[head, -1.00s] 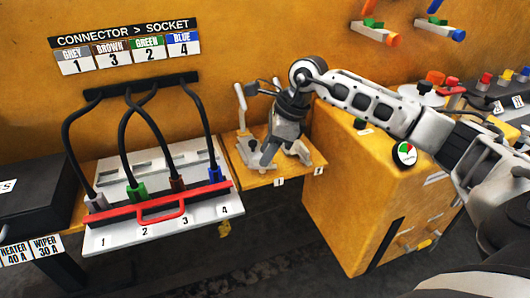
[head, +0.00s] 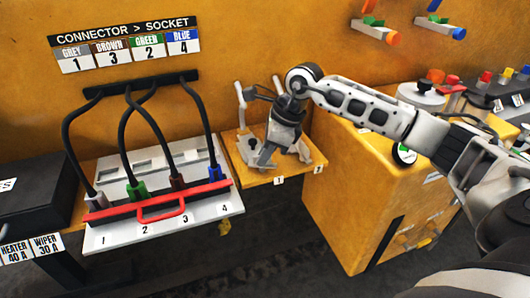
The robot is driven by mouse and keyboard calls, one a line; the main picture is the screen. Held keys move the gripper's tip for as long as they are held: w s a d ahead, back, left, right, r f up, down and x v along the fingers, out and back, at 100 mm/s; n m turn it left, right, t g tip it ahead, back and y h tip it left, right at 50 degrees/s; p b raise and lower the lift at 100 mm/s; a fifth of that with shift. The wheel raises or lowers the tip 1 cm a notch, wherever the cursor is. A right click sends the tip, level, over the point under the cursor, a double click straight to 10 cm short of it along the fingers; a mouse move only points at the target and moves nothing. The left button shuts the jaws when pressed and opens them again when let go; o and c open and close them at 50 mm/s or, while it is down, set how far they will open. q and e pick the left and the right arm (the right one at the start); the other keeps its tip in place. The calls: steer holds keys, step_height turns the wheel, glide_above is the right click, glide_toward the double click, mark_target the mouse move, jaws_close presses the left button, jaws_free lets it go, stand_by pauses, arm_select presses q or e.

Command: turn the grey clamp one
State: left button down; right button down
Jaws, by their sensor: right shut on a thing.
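Grey clamp one (head: 246,146) stands on the small yellow shelf (head: 262,180) at the middle of the head view, its pale handle upright at the left. Another pale upright part (head: 276,86) shows just behind my gripper. My right gripper (head: 266,156) points down over the shelf, between the pale metal parts, and is shut on a part of the grey clamp. The gripper hides the gripped part, so I cannot tell exactly where it holds. My left gripper is not in view.
A white socket board (head: 222,203) with a red bar (head: 160,207) and several plugged cables stands left of the shelf. A yellow cabinet (head: 350,205) stands close on the right, with a gauge (head: 403,155) partly behind my arm. Dark floor lies below.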

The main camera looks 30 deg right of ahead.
steer(key=m+b, duration=0.1)
steer(key=m, duration=0.2)
steer(key=m+t+h+b, duration=0.1)
steer(key=m, duration=0.2)
steer(key=shift+a+f+h, duration=0.1)
steer(key=shift+a+h, duration=0.05)
steer(key=shift+h, duration=0.15)
steer(key=shift+m+t+h+b, duration=0.35)
steer(key=shift+m+b, duration=0.2)
steer(key=shift+m, duration=0.35)
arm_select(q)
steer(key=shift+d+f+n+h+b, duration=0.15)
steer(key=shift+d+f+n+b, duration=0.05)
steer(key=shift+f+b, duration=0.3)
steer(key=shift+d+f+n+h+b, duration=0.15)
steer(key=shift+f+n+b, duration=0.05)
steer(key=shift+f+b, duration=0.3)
arm_select(e)
steer(key=m+h, duration=0.1)
steer(key=m, duration=0.1)
steer(key=m+h, duration=0.1)
steer(key=m, duration=0.2)
steer(key=shift+a, duration=0.15)
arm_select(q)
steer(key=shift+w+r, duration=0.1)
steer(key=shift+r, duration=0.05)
arm_select(e)
steer(key=shift+m, duration=0.3)
